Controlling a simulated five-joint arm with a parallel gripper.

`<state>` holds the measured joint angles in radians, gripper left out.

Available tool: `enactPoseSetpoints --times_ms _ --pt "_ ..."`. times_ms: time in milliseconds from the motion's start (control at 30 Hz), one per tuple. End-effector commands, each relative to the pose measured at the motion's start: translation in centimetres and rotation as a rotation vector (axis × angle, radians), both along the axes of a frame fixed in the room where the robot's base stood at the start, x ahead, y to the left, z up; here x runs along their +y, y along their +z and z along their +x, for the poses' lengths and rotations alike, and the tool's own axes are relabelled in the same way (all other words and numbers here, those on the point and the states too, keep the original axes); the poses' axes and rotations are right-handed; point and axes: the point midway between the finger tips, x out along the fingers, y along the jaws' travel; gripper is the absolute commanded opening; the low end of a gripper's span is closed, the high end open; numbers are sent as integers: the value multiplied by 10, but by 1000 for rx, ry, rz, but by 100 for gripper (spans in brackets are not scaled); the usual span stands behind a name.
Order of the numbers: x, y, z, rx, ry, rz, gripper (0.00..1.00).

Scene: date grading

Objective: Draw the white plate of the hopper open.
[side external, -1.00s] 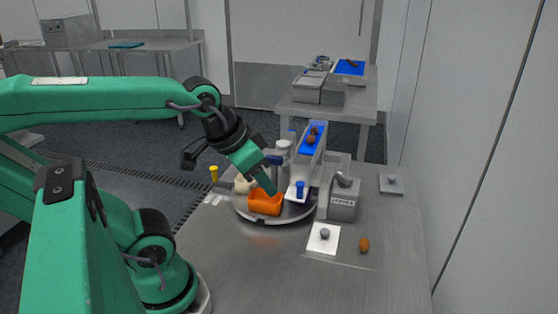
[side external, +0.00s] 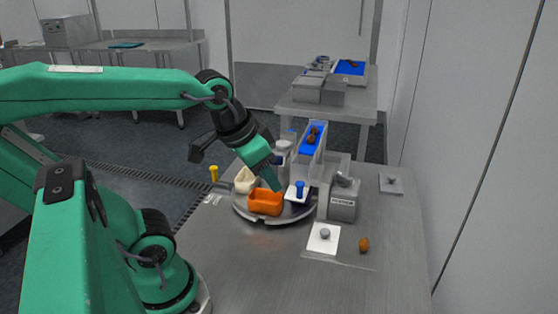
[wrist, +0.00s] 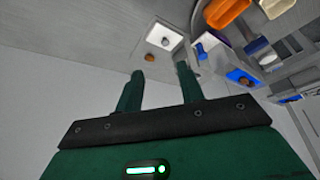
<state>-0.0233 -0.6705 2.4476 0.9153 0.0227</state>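The hopper (side external: 318,158) stands at the back of the round turntable, with a blue chute (side external: 312,139) holding dark dates. Its white plate (side external: 293,195) juts out at the bottom front, with a blue knob (side external: 300,186) on top. In the wrist view, the white plate with its blue knob (wrist: 201,50) appears just right of the fingers. My gripper (side external: 276,187) is just left of the plate, above the turntable. Its two fingers (wrist: 158,85) are apart with nothing between them. Whether a finger touches the plate cannot be told.
A grey scale (side external: 342,207) stands right of the hopper.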

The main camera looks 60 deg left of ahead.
Motion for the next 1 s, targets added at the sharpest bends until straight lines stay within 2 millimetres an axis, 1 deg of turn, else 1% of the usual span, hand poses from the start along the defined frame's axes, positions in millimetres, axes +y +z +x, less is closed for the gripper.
enactPoseSetpoints --times_ms 267,467,667,1000 --pt "17 -1 35 107 7 16 38" --pt "32 -7 63 188 8 21 38" --pt "50 -19 90 267 7 19 38" --pt "84 -51 131 396 3 2 38"
